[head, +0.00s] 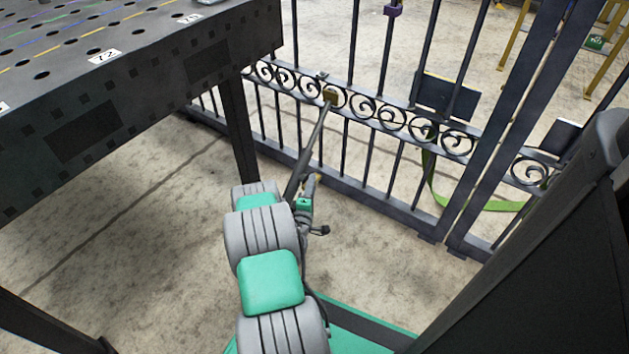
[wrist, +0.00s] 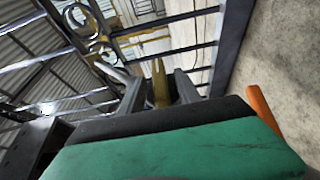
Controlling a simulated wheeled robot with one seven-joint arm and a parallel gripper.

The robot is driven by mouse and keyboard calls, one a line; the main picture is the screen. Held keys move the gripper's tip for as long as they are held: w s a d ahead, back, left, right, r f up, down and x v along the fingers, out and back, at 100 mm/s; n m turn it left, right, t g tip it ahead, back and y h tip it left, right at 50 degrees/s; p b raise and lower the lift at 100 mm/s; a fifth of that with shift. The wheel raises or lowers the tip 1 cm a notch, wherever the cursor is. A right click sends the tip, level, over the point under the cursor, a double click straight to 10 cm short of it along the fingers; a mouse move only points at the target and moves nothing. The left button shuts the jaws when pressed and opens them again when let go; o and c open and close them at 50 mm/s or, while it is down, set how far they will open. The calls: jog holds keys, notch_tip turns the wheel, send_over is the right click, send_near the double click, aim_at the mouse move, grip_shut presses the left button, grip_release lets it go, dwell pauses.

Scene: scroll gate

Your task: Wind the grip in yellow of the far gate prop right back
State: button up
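The scroll gate (head: 375,108) is dark metal with a band of scrolls. A dark rod (head: 308,150), which looks like the gate prop, slopes from a small brass-coloured fitting (head: 330,97) on the scroll band down towards my gripper. My gripper (head: 312,182) is low in front of the gate; its fingers are small and partly hidden in the head view. In the wrist view a yellow piece (wrist: 160,84), apparently the grip, stands between my two spread fingers. I cannot tell whether they touch it.
A dark perforated table (head: 150,60) stands at the left, its leg (head: 238,130) close to my arm. A dark panel (head: 540,260) fills the lower right. A green strap (head: 440,190) hangs at the gate. Bare floor (head: 130,230) lies left of my arm.

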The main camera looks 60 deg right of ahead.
jog(key=shift+b+x, duration=0.9)
jog(key=shift+x, duration=1.4)
jog(key=shift+c, duration=0.2)
grip_shut()
